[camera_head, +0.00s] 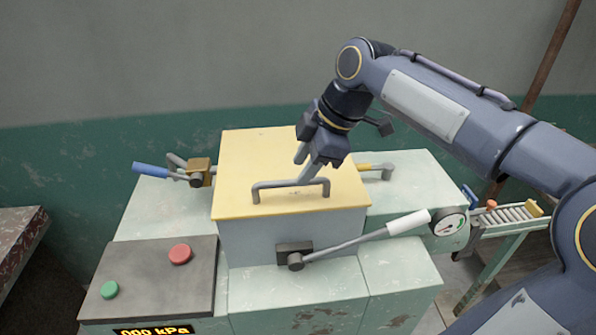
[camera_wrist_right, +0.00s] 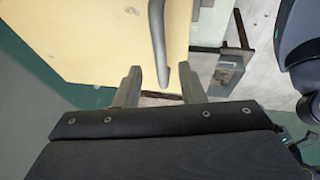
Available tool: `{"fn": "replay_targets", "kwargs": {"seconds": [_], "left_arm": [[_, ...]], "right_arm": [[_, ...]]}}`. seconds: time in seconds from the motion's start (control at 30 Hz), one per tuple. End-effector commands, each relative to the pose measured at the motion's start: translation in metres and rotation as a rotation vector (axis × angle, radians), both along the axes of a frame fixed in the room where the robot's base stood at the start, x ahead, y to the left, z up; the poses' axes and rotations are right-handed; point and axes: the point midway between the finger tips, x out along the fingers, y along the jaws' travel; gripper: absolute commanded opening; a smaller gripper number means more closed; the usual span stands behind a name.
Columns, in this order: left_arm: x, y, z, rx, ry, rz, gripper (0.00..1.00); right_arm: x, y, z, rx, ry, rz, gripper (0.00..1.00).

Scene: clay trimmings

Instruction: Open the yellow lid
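The yellow lid (camera_head: 245,160) lies flat and closed on a grey box (camera_head: 290,235) in the middle of the machine. A grey bar handle (camera_head: 290,183) stands up from its front part. My right gripper (camera_head: 312,162) is over the lid, pointing down behind and above the handle's right end. In the right wrist view the gripper (camera_wrist_right: 160,72) is open, and a grey bar (camera_wrist_right: 157,40) shows between its two fingers over the yellow lid (camera_wrist_right: 95,40). I cannot tell whether the fingers touch the bar. My left gripper is not in view.
A white-handled lever (camera_head: 365,238) crosses the box front; a blue-handled lever (camera_head: 165,173) stands at left. A panel with green (camera_head: 109,290) and red (camera_head: 180,254) buttons and a kPa display (camera_head: 153,331) is front left. A gauge (camera_head: 448,224) and roller conveyor (camera_head: 510,216) are at right.

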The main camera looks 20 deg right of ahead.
Motion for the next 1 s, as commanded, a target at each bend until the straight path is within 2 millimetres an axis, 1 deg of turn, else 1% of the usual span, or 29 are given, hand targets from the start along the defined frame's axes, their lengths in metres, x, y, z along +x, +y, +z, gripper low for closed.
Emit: {"fn": "replay_targets", "kwargs": {"seconds": [0.03, 0.2, 0.33, 0.53, 0.57, 0.8, 0.83, 1.0], "left_arm": [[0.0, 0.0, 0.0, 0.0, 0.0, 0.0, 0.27], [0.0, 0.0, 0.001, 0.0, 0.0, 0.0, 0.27], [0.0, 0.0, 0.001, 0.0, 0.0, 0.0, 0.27], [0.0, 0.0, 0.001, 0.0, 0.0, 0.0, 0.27], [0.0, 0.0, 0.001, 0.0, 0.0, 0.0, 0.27], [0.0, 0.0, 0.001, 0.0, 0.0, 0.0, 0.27], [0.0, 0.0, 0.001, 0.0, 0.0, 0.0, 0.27], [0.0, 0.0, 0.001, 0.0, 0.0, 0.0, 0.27]], "right_arm": [[0.001, 0.003, -0.008, 0.0, 0.003, 0.001, 0.36], [0.007, 0.009, -0.024, 0.0, 0.001, -0.001, 0.36], [0.009, 0.01, -0.029, 0.001, -0.001, -0.001, 0.36], [0.009, 0.01, -0.029, 0.001, -0.001, -0.002, 0.36], [0.009, 0.01, -0.029, 0.001, -0.001, -0.002, 0.35], [0.009, 0.01, -0.029, 0.001, -0.001, -0.002, 0.03], [0.009, 0.01, -0.029, 0.001, -0.001, -0.002, 0.0], [0.009, 0.01, -0.029, 0.001, -0.001, -0.003, 0.0]]}}
